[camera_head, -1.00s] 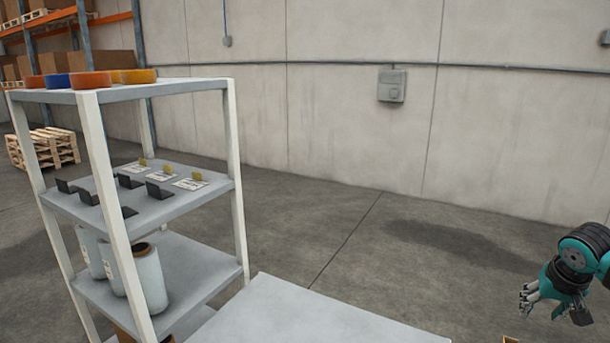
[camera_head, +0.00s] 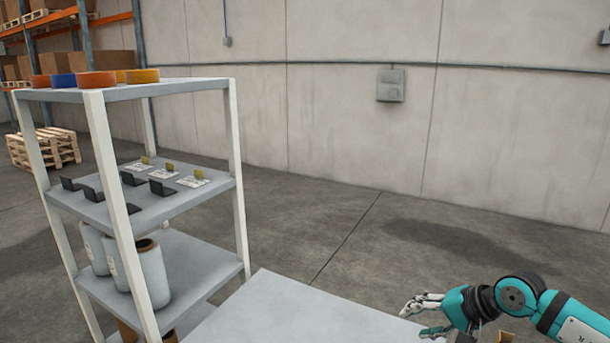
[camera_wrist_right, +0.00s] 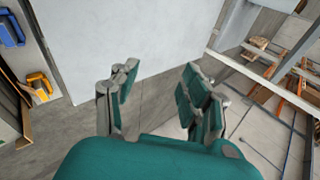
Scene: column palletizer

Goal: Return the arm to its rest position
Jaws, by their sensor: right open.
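My right gripper (camera_head: 424,318) is at the lower right of the head view, by the right end of the grey table top (camera_head: 300,312). Its teal and grey fingers are spread apart with nothing between them. In the right wrist view the two fingers of the gripper (camera_wrist_right: 160,95) stand apart, and grey floor shows through the gap. The grey table top (camera_wrist_right: 120,35) fills the upper middle of that view. My left gripper is not in view.
A white-posted shelf (camera_head: 112,180) stands at left, with tape rolls (camera_head: 97,79) on top, small black brackets and labels midway, and film rolls (camera_head: 153,275) below. A blue item (camera_wrist_right: 10,30) and a yellow item (camera_wrist_right: 39,87) lie left in the wrist view. Open floor (camera_head: 430,240) lies beyond the table.

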